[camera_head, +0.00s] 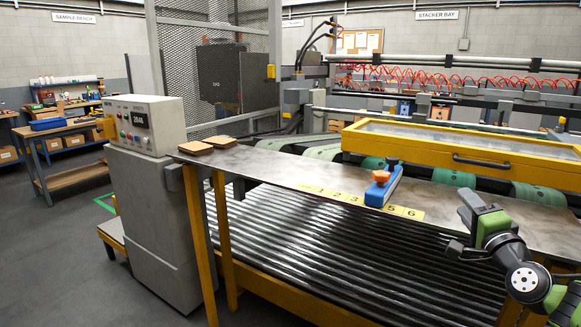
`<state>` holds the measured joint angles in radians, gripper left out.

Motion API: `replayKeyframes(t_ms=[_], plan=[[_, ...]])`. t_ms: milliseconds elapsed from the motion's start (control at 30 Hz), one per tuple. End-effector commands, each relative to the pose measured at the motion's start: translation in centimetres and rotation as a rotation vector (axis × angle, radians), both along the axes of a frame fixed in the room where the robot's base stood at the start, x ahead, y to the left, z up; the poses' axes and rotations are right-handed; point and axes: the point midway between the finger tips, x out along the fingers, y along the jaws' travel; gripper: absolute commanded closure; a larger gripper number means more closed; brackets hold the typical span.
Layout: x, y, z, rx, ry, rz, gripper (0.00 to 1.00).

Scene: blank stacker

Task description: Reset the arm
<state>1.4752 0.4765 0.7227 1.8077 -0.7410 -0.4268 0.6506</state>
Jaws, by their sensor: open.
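My arm comes in from the lower right corner, with green and dark joints. My gripper (462,222) is at its end, over the right part of the steel table (285,172), pointing left. It is open, and I see nothing between its jaws. A blue block-like tool with an orange knob (382,186) stands on the table to the left of my gripper, apart from it. Flat brown pads (195,148) lie at the table's far left end.
A yellow number strip (330,194) lies along the table. A yellow-framed guard with a black handle (470,145) stands behind it. Dark rollers (330,250) run below the table edge. A grey control cabinet (150,210) stands at the left. Open floor lies at lower left.

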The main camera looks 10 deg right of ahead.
Motion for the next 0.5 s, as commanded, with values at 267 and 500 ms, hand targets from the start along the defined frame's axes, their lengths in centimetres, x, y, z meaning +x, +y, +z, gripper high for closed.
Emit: replayKeyframes(t_ms=[267,500], plan=[[2.6,9.4,-3.5,-0.201,0.262,0.142,0.59],[-1.9,23.6,-8.9,-0.648,0.696,0.358,0.59]])
